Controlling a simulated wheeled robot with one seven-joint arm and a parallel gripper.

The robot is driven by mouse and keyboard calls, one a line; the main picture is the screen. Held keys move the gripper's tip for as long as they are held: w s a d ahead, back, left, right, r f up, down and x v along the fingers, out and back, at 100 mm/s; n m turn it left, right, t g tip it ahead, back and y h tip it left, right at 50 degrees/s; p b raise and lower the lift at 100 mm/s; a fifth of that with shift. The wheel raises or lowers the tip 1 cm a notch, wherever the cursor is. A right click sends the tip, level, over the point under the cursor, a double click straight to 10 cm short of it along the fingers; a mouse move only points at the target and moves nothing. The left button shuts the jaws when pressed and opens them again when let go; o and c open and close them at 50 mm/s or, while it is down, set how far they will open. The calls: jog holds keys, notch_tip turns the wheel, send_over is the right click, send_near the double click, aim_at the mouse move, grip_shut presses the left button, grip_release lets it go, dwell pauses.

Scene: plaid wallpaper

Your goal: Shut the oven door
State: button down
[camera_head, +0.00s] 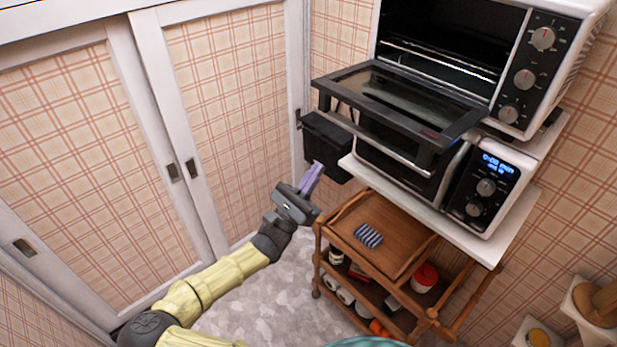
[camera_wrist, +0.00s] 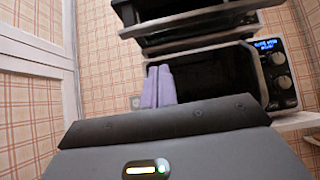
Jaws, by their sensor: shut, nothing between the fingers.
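The upper oven (camera_head: 568,68) is white with a black front and knobs. Its oven door (camera_head: 345,91) is open, folded down and reaching out level as a dark framed glass panel. The door also shows at the top of the wrist view (camera_wrist: 190,29). My gripper (camera_head: 314,173) is shut and empty. It is below and to the left of the open door, apart from it, with its lilac fingers pointing up. In the wrist view the fingers (camera_wrist: 158,87) appear side by side in front of the lower oven. The far inside of the upper oven is dark.
A lower oven (camera_head: 484,188) with a blue display and a front handle stands on a white shelf (camera_head: 495,237). A black box (camera_head: 322,130) is left of the shelf. A wooden cart (camera_head: 375,215) is underneath. Sliding doors (camera_head: 225,95) are at left; the floor before them is clear.

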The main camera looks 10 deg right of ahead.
jog(key=w+d+r+p, duration=0.2)
jog(key=d+r+p, duration=0.1)
jog(key=r, duration=0.5)
jog(key=shift+w+d, duration=0.25)
